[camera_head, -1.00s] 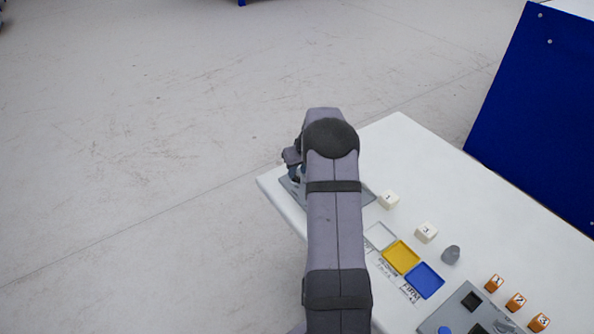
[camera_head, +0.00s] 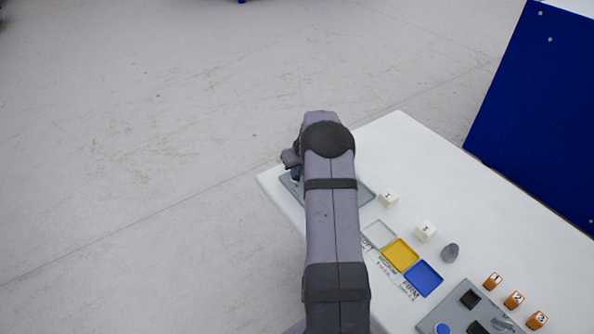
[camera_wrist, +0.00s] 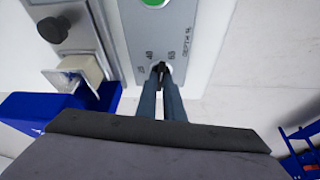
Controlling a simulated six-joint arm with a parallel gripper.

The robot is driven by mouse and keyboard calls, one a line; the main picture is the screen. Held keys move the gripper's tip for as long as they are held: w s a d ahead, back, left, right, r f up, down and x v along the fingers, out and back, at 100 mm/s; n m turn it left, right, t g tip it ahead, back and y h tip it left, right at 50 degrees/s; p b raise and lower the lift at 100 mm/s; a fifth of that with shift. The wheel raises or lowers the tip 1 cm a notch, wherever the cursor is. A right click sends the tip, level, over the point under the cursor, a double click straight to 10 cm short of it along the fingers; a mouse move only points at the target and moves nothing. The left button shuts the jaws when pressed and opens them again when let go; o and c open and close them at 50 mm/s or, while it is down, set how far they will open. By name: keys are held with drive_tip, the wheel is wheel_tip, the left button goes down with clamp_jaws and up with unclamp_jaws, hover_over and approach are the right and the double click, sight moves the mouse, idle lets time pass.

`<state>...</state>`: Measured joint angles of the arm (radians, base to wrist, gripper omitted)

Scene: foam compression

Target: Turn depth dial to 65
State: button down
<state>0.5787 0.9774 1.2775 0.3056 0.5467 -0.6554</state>
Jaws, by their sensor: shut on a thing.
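The depth dial is a small black knob (camera_wrist: 162,69) on a grey panel (camera_wrist: 158,28) with printed numbers and a depth label, seen in the wrist view. A 40 mark is to the upper left of the knob and a 65 mark to its upper right. My gripper (camera_wrist: 161,84) is shut on the dial, with both bluish fingers close around it. The fingers hide part of it, so I cannot tell its exact setting. In the head view my arm hides the dial and most of the gripper; part of the grey panel (camera_head: 366,196) shows beside it.
A green button (camera_wrist: 153,2) is further up the panel. A pale block (camera_wrist: 84,70) and a black knob (camera_wrist: 53,28) are to the left. On the white table (camera_head: 400,135) are white numbered cubes (camera_head: 388,198), yellow (camera_head: 401,253) and blue trays (camera_head: 424,279), and orange numbered blocks (camera_head: 515,299).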

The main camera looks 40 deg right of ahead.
drive_tip(key=shift+w+a+m+g+h+p, duration=0.15)
drive_tip(key=shift+m+h+p, duration=0.25)
drive_tip(key=shift+m, duration=0.7)
drive_tip(key=shift+s+m+g+h+p, duration=0.15)
drive_tip(key=shift+m+h+p, duration=0.2)
drive_tip(key=shift+m, duration=0.75)
drive_tip(key=shift+w, duration=0.1)
drive_tip(key=c, duration=1.9)
unclamp_jaws()
drive_tip(key=shift+o, duration=0.2)
drive_tip(key=shift+r, duration=0.15)
drive_tip(key=b+v, duration=0.2)
drive_tip(key=v, duration=0.5)
